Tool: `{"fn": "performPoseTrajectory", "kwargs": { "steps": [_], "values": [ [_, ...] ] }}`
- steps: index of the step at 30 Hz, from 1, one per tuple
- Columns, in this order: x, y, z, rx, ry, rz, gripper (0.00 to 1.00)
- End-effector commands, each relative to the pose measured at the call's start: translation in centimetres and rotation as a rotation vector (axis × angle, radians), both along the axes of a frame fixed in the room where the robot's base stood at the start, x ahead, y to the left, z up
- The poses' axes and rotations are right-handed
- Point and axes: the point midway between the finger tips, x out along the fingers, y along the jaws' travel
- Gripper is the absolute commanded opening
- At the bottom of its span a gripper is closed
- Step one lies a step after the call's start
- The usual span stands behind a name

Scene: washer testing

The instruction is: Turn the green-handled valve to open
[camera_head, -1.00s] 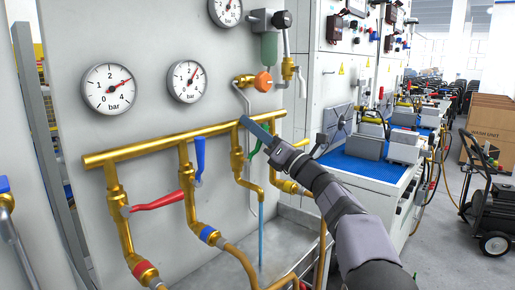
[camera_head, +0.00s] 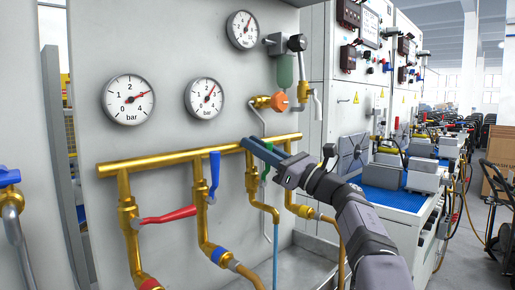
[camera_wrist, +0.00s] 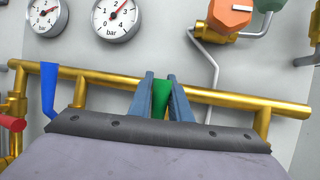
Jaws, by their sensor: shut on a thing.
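The green valve handle (camera_wrist: 161,98) stands between the two blue-grey fingers of my gripper (camera_wrist: 161,82) in the wrist view, and the fingers are shut on it. In the head view my gripper (camera_head: 258,148) reaches from the right to the brass manifold pipe (camera_head: 170,158). Part of the green handle (camera_head: 266,172) shows just below the fingers, upright and near the third brass drop pipe. The rest of the handle and its valve body are partly hidden by my gripper.
A blue handle (camera_head: 214,172) points upright and a red handle (camera_head: 167,215) lies sideways on the neighbouring valves to the left. Two pressure gauges (camera_head: 129,99) (camera_head: 203,98) hang above the pipe. An orange knob (camera_head: 280,102) sits above my gripper.

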Motion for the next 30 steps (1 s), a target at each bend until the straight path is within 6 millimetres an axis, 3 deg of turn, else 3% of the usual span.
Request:
{"fn": "performPoseTrajectory", "kwargs": {
  "steps": [8,9,11,22,30],
  "values": [
    [-0.1,0.1,0.0,-0.006,-0.007,0.001,0.0],
    [-0.1,0.1,0.0,-0.006,-0.007,0.001,0.27],
    [-0.1,0.1,0.0,-0.005,-0.006,0.001,0.36],
    [-0.2,-0.3,-0.2,-0.003,-0.003,-0.001,0.36],
    [-1.8,-2.7,-1.5,-0.004,-0.004,-0.003,0.36]
  ]
}}
